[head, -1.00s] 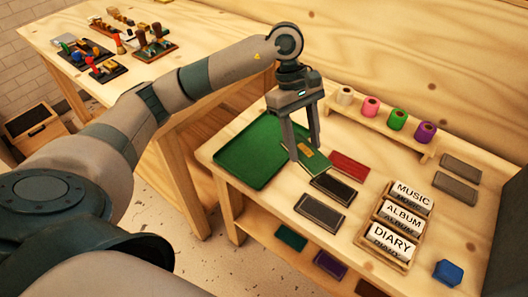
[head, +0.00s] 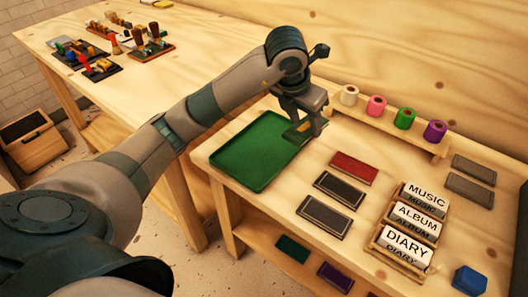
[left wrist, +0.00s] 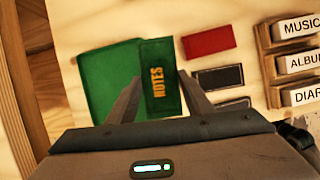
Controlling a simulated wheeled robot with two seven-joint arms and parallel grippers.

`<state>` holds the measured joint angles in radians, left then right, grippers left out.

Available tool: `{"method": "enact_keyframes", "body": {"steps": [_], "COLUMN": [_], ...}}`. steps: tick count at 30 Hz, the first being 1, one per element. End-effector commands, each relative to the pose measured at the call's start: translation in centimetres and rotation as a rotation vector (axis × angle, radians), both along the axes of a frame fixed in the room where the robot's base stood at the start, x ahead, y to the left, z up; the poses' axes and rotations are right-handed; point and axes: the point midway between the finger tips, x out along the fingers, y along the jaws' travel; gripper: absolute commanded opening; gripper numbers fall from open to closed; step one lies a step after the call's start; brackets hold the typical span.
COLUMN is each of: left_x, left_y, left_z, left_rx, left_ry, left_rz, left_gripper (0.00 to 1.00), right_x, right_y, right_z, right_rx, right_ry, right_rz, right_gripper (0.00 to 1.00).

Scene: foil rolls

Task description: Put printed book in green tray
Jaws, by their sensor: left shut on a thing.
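The printed book, a green notebook with gold "NOTES" lettering (left wrist: 160,75), is held in my left gripper (head: 307,130). The fingers are shut on it, one on each side in the left wrist view. The book (head: 297,131) is at the back right part of the green tray (head: 245,160), partly hidden by the gripper in the head view. In the left wrist view it overlaps the right side of the tray (left wrist: 100,75). I cannot tell whether it touches the tray floor. The tray looks otherwise empty. My right gripper is not in view.
A red book (head: 353,168) and two dark books (head: 340,190) lie right of the tray. A rack of label blocks (head: 405,228) stands further right. A shelf with coloured rolls (head: 390,120) runs behind. A blue block (head: 469,281) sits at front right.

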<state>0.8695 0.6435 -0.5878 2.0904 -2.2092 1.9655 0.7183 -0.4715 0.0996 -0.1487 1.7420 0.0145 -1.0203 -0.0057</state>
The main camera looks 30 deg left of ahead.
Motion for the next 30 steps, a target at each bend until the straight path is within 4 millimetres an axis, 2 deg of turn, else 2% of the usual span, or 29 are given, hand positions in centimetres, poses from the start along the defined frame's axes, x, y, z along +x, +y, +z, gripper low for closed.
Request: {"method": "enact_keyframes", "body": {"steps": [6,19,23,30], "left_x": [0.3,0.2,-0.1,-1.1], "left_y": [0.5,1.0,2.4,6.6], "left_z": [-0.1,-0.5,-1.3,-3.9], "left_rx": [-0.001,0.0,0.0,0.001], "left_ry": [0.0,0.003,0.004,0.005], "left_rz": [0.096,0.096,0.097,0.098], "left_gripper": [0.23,0.23,0.23,0.23], "right_x": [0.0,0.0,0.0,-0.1], "right_y": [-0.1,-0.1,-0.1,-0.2], "right_z": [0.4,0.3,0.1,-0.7], "right_rx": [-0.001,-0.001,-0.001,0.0], "right_ry": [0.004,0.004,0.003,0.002], "right_rz": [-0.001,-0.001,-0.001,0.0], "right_gripper": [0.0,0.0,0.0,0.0]}}
